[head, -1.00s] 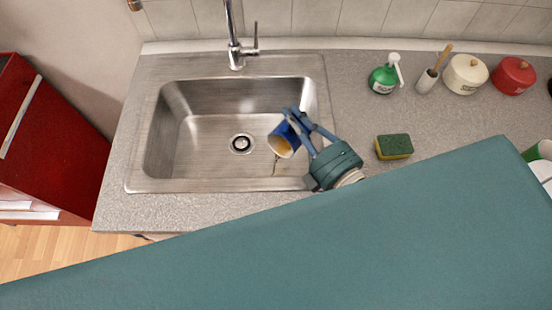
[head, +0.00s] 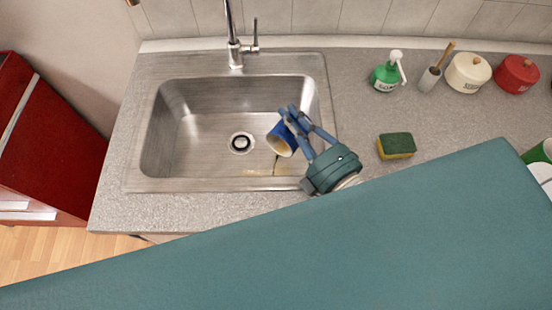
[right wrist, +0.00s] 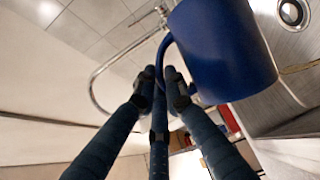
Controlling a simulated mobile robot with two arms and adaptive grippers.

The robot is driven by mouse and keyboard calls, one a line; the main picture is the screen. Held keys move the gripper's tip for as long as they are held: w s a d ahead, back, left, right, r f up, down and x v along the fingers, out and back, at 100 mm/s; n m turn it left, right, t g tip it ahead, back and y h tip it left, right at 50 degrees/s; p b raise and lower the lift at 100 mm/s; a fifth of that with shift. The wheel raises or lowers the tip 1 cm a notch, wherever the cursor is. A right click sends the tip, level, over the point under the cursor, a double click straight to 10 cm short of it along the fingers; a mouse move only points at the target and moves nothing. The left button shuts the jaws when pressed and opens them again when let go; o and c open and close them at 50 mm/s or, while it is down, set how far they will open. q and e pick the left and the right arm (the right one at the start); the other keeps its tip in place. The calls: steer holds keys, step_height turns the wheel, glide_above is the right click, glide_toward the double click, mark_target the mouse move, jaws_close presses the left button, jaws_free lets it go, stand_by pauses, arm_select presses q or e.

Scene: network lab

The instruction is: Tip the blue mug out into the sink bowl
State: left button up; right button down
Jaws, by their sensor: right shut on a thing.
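The blue mug (head: 281,140) is tilted over the right part of the steel sink bowl (head: 195,140), its mouth facing down and toward the front left. Its pale inside shows a tan tint. A thin dark stream runs down from its rim, and a yellowish wet patch (head: 260,172) shows on the sink near its front. My right gripper (head: 290,114) is shut on the mug at its handle side. In the right wrist view the mug (right wrist: 222,50) fills the upper right, with the fingers (right wrist: 163,82) at its handle. My left gripper is out of view.
The faucet (head: 234,40) stands behind the bowl, and the drain (head: 241,143) is left of the mug. On the counter to the right are a sponge (head: 396,146), a green soap bottle (head: 385,77), a brush holder (head: 429,79), a cream pot (head: 466,73) and a red pot (head: 516,75).

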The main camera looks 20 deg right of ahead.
steer(key=shift+s+a+r+n+b, duration=0.25)
steer(key=shift+s+a+n+b, duration=0.25)
steer(key=shift+b, duration=0.4)
